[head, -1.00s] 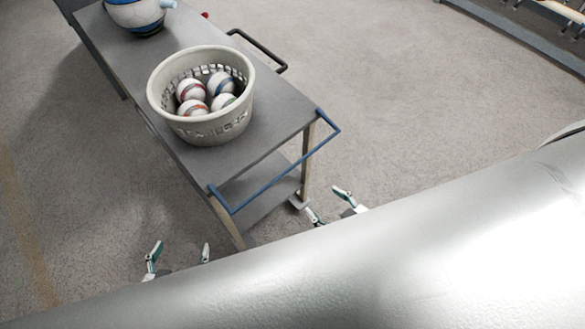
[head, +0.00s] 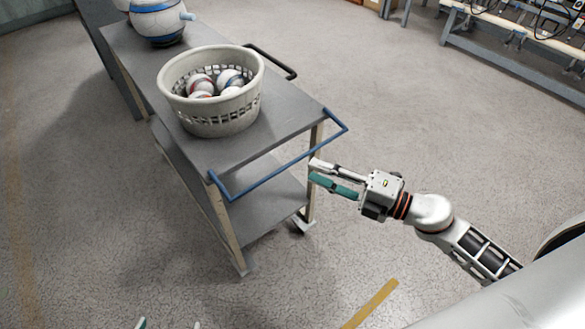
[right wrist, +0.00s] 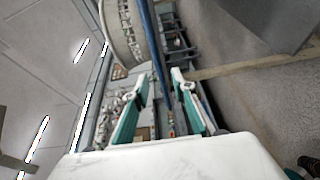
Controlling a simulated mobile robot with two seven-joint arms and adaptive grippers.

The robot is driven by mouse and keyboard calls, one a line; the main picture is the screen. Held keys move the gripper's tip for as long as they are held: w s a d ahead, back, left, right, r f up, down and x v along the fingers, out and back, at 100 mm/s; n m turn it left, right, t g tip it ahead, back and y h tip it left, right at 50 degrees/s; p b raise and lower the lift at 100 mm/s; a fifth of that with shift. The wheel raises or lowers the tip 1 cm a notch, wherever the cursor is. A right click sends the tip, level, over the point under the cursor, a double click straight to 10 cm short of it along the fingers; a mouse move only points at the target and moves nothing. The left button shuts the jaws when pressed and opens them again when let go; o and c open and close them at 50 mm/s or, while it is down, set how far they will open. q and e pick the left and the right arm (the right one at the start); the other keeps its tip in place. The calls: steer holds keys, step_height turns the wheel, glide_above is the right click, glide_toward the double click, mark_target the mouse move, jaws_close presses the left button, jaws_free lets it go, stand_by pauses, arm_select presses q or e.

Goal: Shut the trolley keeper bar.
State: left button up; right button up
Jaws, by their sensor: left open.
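A blue bar (head: 265,180) juts out across the near end of the grey trolley (head: 190,145). A black bar (head: 275,62) stands out from the trolley's far right side. I cannot tell for sure which is the keeper bar. My right gripper (head: 312,170) is open beside the blue bar's right part, near the trolley's corner leg. In the right wrist view the blue bar (right wrist: 150,45) runs down the picture between the two spread fingers; how deep it lies is unclear. My left gripper (head: 168,324) shows only its fingertips, apart, at the bottom edge.
A pale basket (head: 215,120) with several balls stands on the trolley top, and a larger white and blue ball-like object (head: 157,22) sits behind it. A bench (head: 520,50) stands at the far right. The floor right of the trolley is clear.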

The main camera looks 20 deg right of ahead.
mark_target(296, 163)
steer(key=x, duration=0.6)
steer(key=shift+w+r+p, duration=0.1)
steer(key=shift+r+p, duration=0.05)
steer(key=shift+p, duration=0.2)
steer(key=shift+w+a, duration=0.15)
steer(key=shift+w, duration=0.1)
arm_select(q)
steer(key=shift+s+d+f, duration=0.15)
steer(key=shift+s+f, duration=0.1)
steer(key=shift+s, duration=0.1)
arm_select(e)
steer(key=shift+w+a, duration=0.1)
steer(key=shift+a, duration=0.05)
